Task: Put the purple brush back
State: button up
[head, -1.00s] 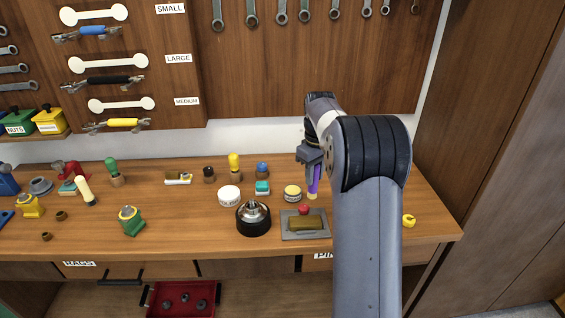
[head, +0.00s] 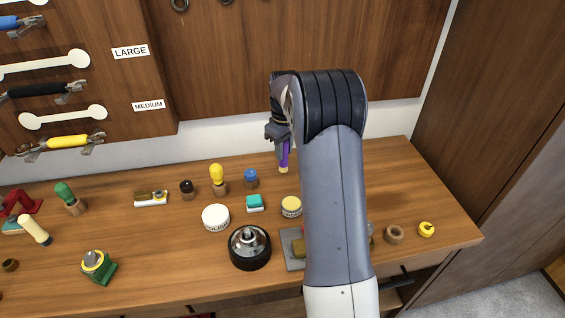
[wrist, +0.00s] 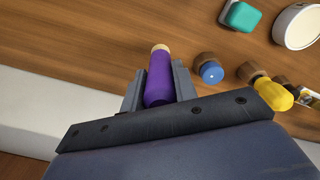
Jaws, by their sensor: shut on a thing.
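The purple brush (head: 285,155) has a purple handle and a pale tip pointing down. My gripper (head: 279,138) is shut on it above the back of the bench, right of the blue-topped brush. In the wrist view the purple brush (wrist: 160,80) sits between the two jaws of my gripper (wrist: 158,88), its pale end pointing away. A brown ring-like holder (head: 394,235) stands empty at the right of the bench.
The wooden bench (head: 400,185) also carries a white round tin (head: 216,217), a yellow-lidded tin (head: 291,206), a teal block (head: 255,203) and a black round part (head: 249,248). My arm hides part of the bench.

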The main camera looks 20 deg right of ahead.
aim_at(284, 162)
jog(key=shift+f+p, duration=0.45)
jog(key=shift+f, duration=2.15)
jog(key=shift+f, duration=0.1)
jog(key=o, duration=1)
jog(key=shift+c, duration=0.2)
notch_tip(284, 162, up, 12)
jog(key=shift+r+b, duration=0.1)
jog(key=shift+b, duration=0.75)
